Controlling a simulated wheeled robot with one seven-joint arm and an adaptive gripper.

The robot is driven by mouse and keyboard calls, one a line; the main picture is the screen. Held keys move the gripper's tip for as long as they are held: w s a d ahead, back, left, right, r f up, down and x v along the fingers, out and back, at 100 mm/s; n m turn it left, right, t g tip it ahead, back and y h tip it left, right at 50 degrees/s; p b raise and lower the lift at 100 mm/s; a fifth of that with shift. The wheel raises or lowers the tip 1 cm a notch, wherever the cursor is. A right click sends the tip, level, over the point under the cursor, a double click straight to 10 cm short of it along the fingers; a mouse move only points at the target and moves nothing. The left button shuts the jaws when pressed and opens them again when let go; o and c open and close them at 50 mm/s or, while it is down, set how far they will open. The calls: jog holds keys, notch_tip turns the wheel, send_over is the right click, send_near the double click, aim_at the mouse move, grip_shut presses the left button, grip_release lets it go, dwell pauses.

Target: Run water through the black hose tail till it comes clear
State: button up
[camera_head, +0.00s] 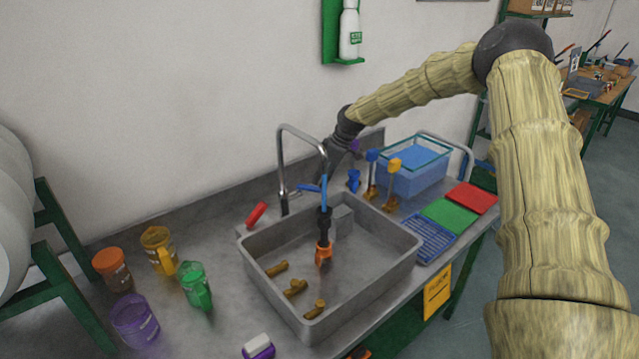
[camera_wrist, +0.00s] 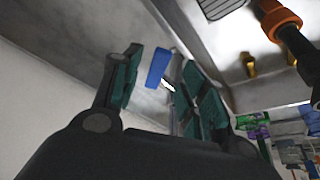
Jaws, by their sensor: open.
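A steel tap (camera_head: 283,160) arches over the left back of the steel sink (camera_head: 262,248). Its blue lever (camera_head: 308,188) shows at the spout's base. A black hose piece (camera_head: 323,222) with a blue upper part and an orange lower end hangs upright in the sink; I cannot tell what it joins above. No water is visible. My gripper (camera_head: 325,172) is behind the sink, close to the tap. In the wrist view, my open gripper (camera_wrist: 160,60) has the blue lever (camera_wrist: 158,67) between its green-padded fingers; contact cannot be told.
Several brass fittings (camera_head: 295,289) lie in the sink. A red-handled item (camera_head: 256,215) is left of the tap. Coloured jugs (camera_head: 196,286) stand at left. Blue and brass valves (camera_head: 393,182), a blue water tank (camera_head: 415,168) and coloured mats (camera_head: 449,214) are at right.

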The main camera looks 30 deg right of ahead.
jog(key=v, duration=0.8)
jog(key=shift+r, duration=0.2)
